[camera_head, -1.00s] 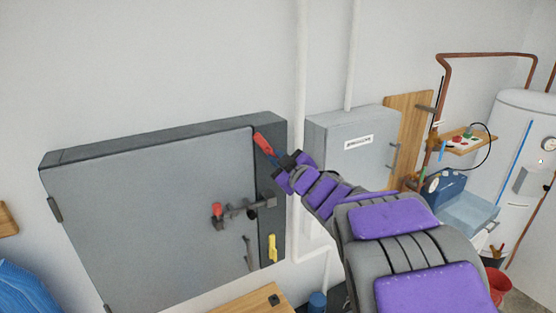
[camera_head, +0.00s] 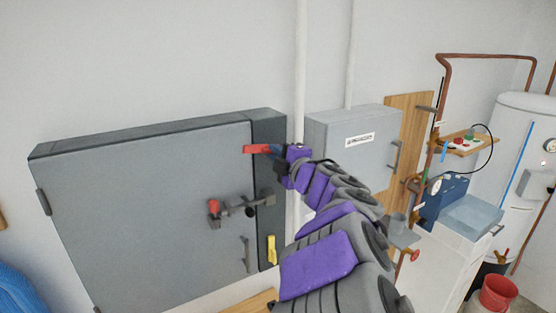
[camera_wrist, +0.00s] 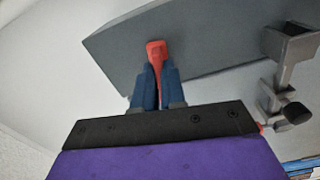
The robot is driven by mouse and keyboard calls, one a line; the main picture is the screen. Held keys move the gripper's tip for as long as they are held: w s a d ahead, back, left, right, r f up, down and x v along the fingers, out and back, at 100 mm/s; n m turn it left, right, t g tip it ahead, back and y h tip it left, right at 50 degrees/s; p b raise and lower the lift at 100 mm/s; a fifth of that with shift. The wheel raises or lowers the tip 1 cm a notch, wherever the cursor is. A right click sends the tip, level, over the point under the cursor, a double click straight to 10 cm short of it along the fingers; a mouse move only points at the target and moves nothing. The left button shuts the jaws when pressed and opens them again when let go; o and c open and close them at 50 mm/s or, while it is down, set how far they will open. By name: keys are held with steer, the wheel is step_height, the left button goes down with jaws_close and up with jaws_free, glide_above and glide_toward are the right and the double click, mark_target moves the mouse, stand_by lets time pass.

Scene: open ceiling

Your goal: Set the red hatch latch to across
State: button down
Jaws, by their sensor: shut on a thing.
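The red hatch latch (camera_head: 255,149) is at the upper right of the grey hatch (camera_head: 150,200). It lies nearly level, its red end reaching left over the door and its other end at the dark frame. My gripper (camera_head: 279,153) is at the latch's right part and is shut on it. In the wrist view the red latch (camera_wrist: 156,49) stands between the two blue fingers of my gripper (camera_wrist: 158,85). The fingers and my wrist hide part of the latch.
Below the latch are a grey bar with a red-tipped part (camera_head: 214,209) and a yellow latch (camera_head: 271,249) on the frame. A white pipe (camera_head: 299,80) and a grey wall box (camera_head: 350,140) stand to the right. Open wall lies above the hatch.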

steer(key=shift+r+n+b, duration=0.1)
steer(key=shift+n+b, duration=0.3)
steer(key=shift+n, duration=0.5)
steer(key=shift+a, duration=0.1)
steer(key=c, duration=1.3)
jaws_free()
steer(key=shift+a, duration=0.1)
steer(key=shift+o, duration=0.5)
steer(key=shift+w+a+f, duration=0.15)
steer(key=shift+f, duration=0.1)
